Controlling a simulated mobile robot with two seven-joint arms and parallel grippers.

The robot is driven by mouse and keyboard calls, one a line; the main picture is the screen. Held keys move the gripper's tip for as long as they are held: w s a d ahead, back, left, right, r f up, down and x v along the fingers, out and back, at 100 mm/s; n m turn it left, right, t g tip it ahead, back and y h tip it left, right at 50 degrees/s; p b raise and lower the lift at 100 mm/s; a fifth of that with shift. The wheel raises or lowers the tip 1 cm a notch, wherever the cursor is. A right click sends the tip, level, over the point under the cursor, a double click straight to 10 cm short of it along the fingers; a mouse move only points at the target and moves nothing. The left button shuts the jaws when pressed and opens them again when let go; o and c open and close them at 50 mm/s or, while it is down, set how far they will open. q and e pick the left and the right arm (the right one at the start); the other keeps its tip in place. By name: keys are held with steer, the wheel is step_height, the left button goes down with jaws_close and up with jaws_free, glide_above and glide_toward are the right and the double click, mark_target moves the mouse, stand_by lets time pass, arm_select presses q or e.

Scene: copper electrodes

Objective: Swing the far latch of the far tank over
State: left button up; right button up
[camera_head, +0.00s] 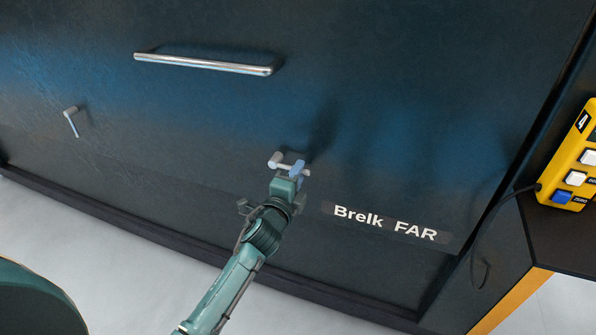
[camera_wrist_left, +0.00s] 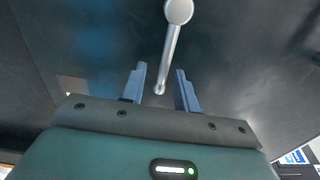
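The dark tank front (camera_head: 400,110) carries a white label reading "Brelk FAR" (camera_head: 385,222). One grey latch (camera_head: 277,160) is at my left gripper (camera_head: 296,169), partly hidden by it. In the left wrist view this latch (camera_wrist_left: 171,48) has a round pivot at the top and a thin arm pointing down. The arm's lower end appears between the two blue fingers of my left gripper (camera_wrist_left: 160,72), with gaps on both sides. The fingers are open. A second latch (camera_head: 72,122) hangs down on the left of the tank front. My right gripper is not in view.
A silver bar handle (camera_head: 204,65) is fixed across the tank front above the latches. A yellow control box (camera_head: 573,165) with buttons sits at the right on a dark ledge. Pale floor (camera_head: 130,260) lies below the tank.

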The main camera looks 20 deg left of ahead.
arm_select(q)
steer(key=shift+o, duration=0.3)
steer(key=s+p, duration=0.1)
steer(key=s, duration=0.5)
steer(key=shift+p, duration=0.3)
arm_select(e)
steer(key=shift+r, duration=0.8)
arm_select(q)
steer(key=shift+a, duration=0.1)
steer(key=s, duration=1.3)
steer(key=shift+a+b, duration=0.3)
steer(key=shift+a, duration=0.05)
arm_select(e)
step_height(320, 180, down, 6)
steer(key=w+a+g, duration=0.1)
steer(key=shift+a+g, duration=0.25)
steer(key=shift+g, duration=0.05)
arm_select(q)
steer(key=shift+s+r, duration=0.1)
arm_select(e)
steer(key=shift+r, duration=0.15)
